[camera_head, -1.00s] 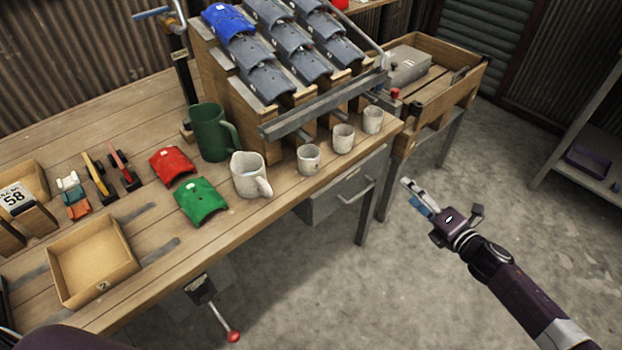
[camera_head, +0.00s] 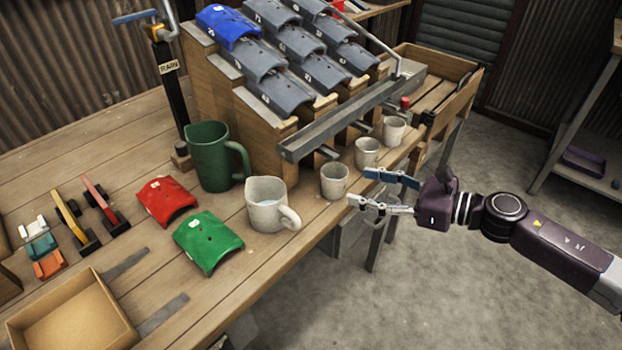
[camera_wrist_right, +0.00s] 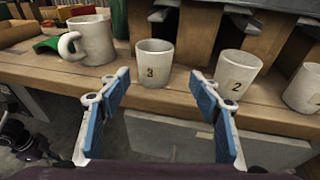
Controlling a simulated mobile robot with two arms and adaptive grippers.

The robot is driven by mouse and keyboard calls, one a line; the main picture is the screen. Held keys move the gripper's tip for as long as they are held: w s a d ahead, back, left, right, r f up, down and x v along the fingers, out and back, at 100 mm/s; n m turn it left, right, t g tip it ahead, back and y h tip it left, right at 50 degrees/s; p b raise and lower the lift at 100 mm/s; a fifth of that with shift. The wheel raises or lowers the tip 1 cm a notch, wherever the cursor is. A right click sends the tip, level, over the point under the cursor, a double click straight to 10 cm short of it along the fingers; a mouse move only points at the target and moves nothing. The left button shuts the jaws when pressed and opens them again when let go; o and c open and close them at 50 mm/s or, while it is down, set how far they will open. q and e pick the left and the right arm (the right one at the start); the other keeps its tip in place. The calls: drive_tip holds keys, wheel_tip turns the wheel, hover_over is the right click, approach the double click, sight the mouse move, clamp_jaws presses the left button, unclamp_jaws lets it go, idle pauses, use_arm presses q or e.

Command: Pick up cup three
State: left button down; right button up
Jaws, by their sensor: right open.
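Cup three (camera_wrist_right: 154,64) is a small whitish cup with a "3" on its front, standing upright near the bench's front edge. In the head view it is the leftmost of three small cups (camera_head: 334,181). My right gripper (camera_head: 359,188) is open and empty, just right of cup three in the head view, at the bench edge. In the right wrist view its blue-padded fingers (camera_wrist_right: 160,88) are spread wide, with cup three ahead between them, apart from both. Cup two (camera_wrist_right: 236,80) stands to the right, beyond the right finger. My left gripper is not in view.
A larger whitish mug (camera_head: 267,205) stands left of cup three, with a green mug (camera_head: 211,158) behind. A wooden rack (camera_head: 262,130) with grey covers rises behind the cups. Red (camera_head: 165,202) and green (camera_head: 208,242) covers lie left. Another small cup (camera_head: 394,130) stands far right.

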sight(344, 186)
drive_tip(key=shift+x, duration=0.8)
drive_tip(key=x, duration=0.6)
drive_tip(key=shift+s+a+f, duration=0.25)
drive_tip(key=shift+s+f, duration=0.05)
drive_tip(key=shift+s, duration=0.05)
drive_tip(key=c, duration=1.2)
drive_tip(key=shift+c, duration=0.5)
drive_tip(key=shift+r+p, duration=0.1)
drive_tip(key=shift+p, duration=0.2)
